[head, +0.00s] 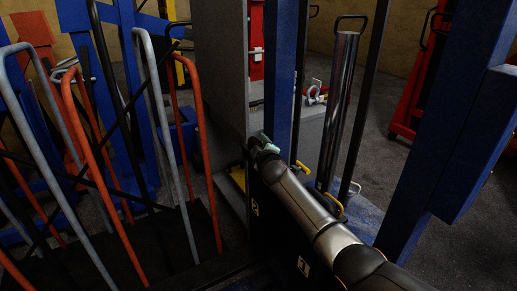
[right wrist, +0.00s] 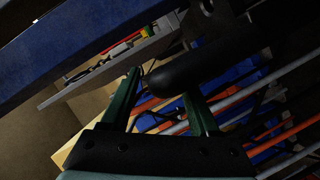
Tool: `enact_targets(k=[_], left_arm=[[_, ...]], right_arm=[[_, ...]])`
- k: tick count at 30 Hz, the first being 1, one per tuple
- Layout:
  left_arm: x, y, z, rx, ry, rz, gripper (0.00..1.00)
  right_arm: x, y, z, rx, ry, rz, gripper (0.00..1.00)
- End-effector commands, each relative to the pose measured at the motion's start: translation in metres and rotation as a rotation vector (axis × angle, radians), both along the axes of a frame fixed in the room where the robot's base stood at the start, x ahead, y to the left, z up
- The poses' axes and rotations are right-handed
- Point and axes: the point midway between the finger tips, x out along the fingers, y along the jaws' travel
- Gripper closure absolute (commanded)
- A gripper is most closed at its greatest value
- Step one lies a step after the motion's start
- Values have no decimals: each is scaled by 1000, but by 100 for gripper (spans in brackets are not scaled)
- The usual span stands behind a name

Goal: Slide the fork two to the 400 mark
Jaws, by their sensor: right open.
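A dark upright part marked 2 (head: 255,209), which I take as fork two, stands below my right gripper in the head view. A similar dark part marked 1 (head: 303,267) stands nearer, partly under my right arm. My right gripper (head: 262,144) is beside the blue upright post. In the right wrist view its green fingers (right wrist: 163,82) are apart. A black rounded bar (right wrist: 200,70) lies across in front of them, partly between the tips; I cannot tell whether they touch it. The 400 mark is not legible. My left gripper is out of view.
Several orange and grey tubular handles (head: 100,165) crowd the left. A blue post (head: 279,85) stands close by my right gripper, and a thick blue beam (head: 440,150) stands at right. A grey panel (head: 220,75) is behind. Open floor (head: 383,130) shows at the back right.

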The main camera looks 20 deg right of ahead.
Motion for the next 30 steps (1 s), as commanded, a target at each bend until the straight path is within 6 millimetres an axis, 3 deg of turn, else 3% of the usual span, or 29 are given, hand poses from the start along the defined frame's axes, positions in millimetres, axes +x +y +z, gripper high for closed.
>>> enact_targets(k=[13,30], left_arm=[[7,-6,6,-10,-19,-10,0],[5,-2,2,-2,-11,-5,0]], right_arm=[[5,0,-1,1,1,0,38],[5,0,-1,0,1,1,100]])
